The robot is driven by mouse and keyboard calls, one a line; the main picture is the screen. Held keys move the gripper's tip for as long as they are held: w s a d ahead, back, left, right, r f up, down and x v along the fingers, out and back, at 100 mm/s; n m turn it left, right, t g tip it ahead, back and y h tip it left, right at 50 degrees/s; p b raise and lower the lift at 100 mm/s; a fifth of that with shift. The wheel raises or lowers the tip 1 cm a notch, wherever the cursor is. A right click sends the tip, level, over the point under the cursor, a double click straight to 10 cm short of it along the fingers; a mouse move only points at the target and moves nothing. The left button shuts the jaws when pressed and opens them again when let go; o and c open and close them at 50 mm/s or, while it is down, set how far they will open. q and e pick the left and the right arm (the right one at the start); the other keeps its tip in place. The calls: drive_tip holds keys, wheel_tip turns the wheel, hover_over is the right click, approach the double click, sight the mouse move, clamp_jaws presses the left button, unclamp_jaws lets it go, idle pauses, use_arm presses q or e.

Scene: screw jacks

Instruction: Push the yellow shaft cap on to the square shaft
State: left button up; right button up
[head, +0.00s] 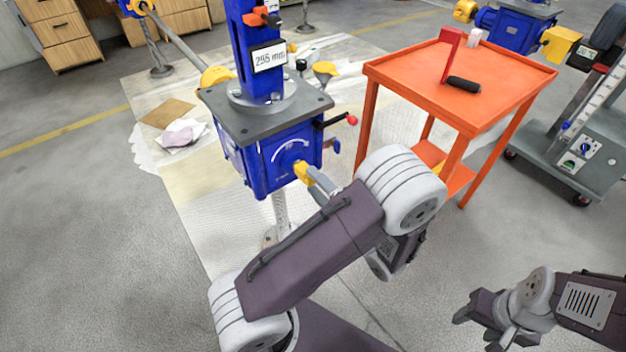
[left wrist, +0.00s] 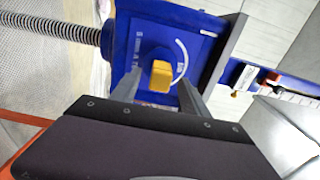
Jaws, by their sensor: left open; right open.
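The yellow shaft cap (head: 302,172) is at the front face of the blue screw jack (head: 262,165), low on its right side. It also shows in the left wrist view (left wrist: 161,75), against the jack's blue face. The square shaft is not visible; the cap's position hides whether it sits fully on. My left gripper (head: 315,178) is open in front of the cap. In the left wrist view its two fingers (left wrist: 158,90) stand to either side of the cap, with gaps; contact cannot be told. My right gripper (head: 464,306) is open and empty at the lower right, away from the jack.
An orange table (head: 415,75) stands right of the jack, with a red crank with a black grip (head: 463,84) on top. A small red-tipped lever (head: 350,119) sticks out from the jack's right side. A threaded screw (left wrist: 55,33) shows in the left wrist view.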

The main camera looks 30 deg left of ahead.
use_arm(q)
drive_tip(key=p+v, duration=0.1)
drive_tip(key=v, duration=0.6)
drive_tip(key=shift+d+p, duration=0.4)
drive_tip(key=shift+s, duration=0.15)
